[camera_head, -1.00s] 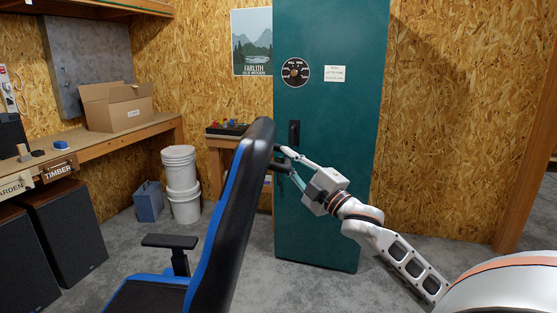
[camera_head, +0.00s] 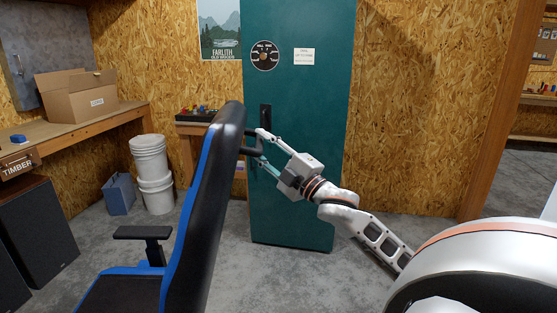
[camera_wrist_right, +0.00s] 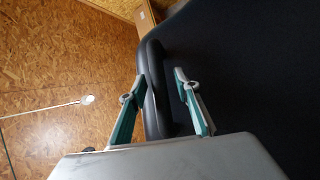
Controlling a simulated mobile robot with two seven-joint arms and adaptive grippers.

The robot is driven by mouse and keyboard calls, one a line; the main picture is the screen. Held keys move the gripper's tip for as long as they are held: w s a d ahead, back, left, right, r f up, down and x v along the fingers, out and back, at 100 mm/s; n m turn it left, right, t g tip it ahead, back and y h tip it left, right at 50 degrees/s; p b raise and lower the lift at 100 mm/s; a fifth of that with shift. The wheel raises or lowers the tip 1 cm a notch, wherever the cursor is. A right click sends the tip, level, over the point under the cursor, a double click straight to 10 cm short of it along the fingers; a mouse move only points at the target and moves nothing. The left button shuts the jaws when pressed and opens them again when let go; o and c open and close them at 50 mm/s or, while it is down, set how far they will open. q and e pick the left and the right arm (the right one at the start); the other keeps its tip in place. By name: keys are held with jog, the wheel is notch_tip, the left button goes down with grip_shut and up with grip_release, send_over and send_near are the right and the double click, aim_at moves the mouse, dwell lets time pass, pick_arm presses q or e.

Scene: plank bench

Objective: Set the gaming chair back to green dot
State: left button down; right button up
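The gaming chair (camera_head: 205,190), black with blue edging, stands left of centre in the head view, its backrest seen from the side. One armrest (camera_head: 143,232) shows; its base is out of frame. My right gripper (camera_head: 258,150) is behind the upper backrest at a black handle. The dark chair back (camera_wrist_right: 255,70) fills the right side there. No green dot is visible. My left gripper is not in view.
A teal door or locker (camera_head: 300,130) stands behind the chair. White buckets (camera_head: 152,170) and a blue-grey container (camera_head: 118,195) are on the floor at left, beside a workbench (camera_head: 75,140) with a cardboard box (camera_head: 75,97). Concrete floor is open at right.

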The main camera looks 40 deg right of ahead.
jog(key=v, duration=1.1)
jog(key=shift+w, duration=0.1)
